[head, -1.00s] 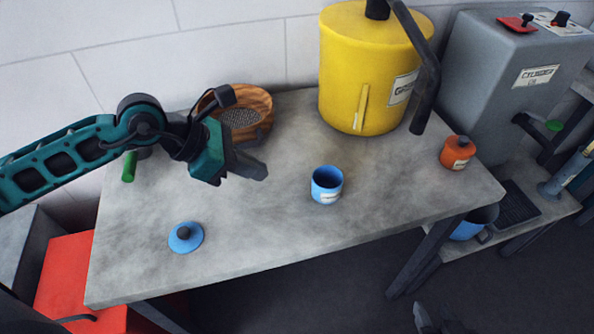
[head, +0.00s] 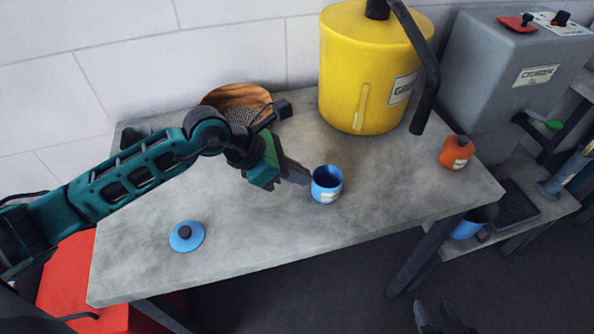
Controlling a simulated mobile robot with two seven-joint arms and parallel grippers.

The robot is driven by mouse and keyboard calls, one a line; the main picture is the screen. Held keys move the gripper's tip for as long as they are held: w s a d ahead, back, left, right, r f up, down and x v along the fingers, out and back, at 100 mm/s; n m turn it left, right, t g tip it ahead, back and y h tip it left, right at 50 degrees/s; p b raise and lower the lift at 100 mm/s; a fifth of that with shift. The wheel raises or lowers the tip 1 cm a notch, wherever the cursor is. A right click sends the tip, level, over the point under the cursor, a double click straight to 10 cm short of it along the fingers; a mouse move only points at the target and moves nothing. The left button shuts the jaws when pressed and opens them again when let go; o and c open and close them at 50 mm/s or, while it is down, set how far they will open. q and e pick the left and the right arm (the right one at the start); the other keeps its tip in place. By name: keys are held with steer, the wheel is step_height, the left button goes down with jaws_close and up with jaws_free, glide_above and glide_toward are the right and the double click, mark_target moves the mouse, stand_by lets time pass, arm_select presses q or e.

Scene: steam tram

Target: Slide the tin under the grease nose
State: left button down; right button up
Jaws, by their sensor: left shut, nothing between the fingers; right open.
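The blue open tin (head: 326,192) with a pale label stands upright on the grey table, its lid off. The black grease nose (head: 424,100) hangs from the top of the yellow grease drum (head: 350,85), to the right of the tin and further back. My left gripper (head: 298,174) is shut and empty, its fingertips right at the tin's left side; I cannot tell whether they touch it. My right gripper (head: 436,318) shows only as dark, open fingertips at the bottom edge, far from the tin.
A blue lid (head: 196,243) with a dark knob lies at the table's front left. An orange tin (head: 457,157) stands near the right edge. A wooden bowl-like sieve (head: 228,95) stands at the back. The table between the blue tin and the nose is clear.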

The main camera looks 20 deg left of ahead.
mark_target(338, 172)
arm_select(q)
steer(key=w+d, duration=0.1)
steer(key=d, duration=0.1)
steer(key=w+d+b, duration=0.1)
steer(key=d, duration=0.1)
steer(key=w+d, duration=0.2)
steer(key=shift+w+d+f+b, duration=0.1)
steer(key=shift+d+b, duration=0.25)
steer(key=shift+d, duration=0.05)
steer(key=w+d, duration=0.1)
steer(key=d, duration=0.1)
steer(key=w+d+b, duration=0.1)
steer(key=d, duration=0.1)
steer(key=w+d+b, duration=0.1)
steer(key=w+d, duration=0.1)
steer(key=shift+d, duration=0.25)
steer(key=shift+w+d, duration=0.15)
steer(key=shift+d, duration=0.2)
arm_select(e)
steer(key=shift+w+a+f+y, duration=0.2)
steer(key=shift+w+a+f, duration=0.05)
steer(key=shift+a+f, duration=0.2)
steer(key=shift+w+a+f+y, duration=0.2)
steer(key=shift+a+f, duration=0.2)
steer(key=shift+f, duration=0.05)
arm_select(q)
steer(key=shift+a, duration=0.15)
arm_select(e)
steer(key=shift+d, duration=0.1)
